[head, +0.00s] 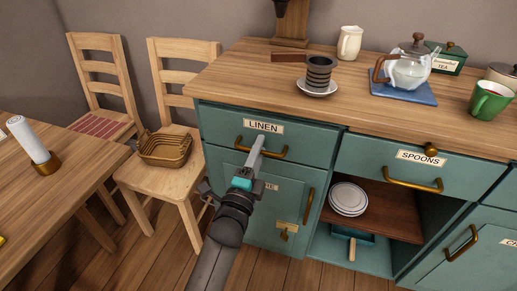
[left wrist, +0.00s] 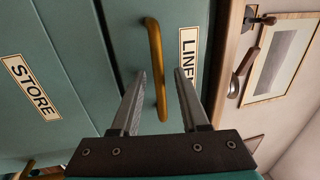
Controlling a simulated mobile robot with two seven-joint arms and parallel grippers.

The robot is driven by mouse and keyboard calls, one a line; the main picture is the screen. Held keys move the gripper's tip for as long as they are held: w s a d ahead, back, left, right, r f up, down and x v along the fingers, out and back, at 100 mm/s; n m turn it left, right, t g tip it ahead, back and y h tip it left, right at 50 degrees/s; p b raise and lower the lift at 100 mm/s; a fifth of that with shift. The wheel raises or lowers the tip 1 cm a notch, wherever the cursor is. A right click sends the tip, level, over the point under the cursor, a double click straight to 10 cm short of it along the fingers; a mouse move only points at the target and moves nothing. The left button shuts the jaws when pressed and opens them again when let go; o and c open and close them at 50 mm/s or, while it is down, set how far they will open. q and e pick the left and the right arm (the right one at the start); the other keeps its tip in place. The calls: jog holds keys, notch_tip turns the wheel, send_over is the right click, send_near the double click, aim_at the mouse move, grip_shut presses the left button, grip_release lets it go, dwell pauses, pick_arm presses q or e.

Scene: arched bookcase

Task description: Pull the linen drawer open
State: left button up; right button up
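The linen drawer (head: 222,124) is the teal drawer at the upper left of the cabinet, with a "LINEN" label and a brass bar handle (head: 276,154). Its front looks flush with the cabinet. My right gripper is not in view.
Below is a "STORE" door (left wrist: 30,87) with its own handle. The spoons drawer (head: 360,160) and an open shelf with plates (head: 348,198) are to the right. A chair with a basket (head: 166,150) is at left.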

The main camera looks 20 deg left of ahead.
pick_arm(q)
grip_shut()
dwell(1.3)
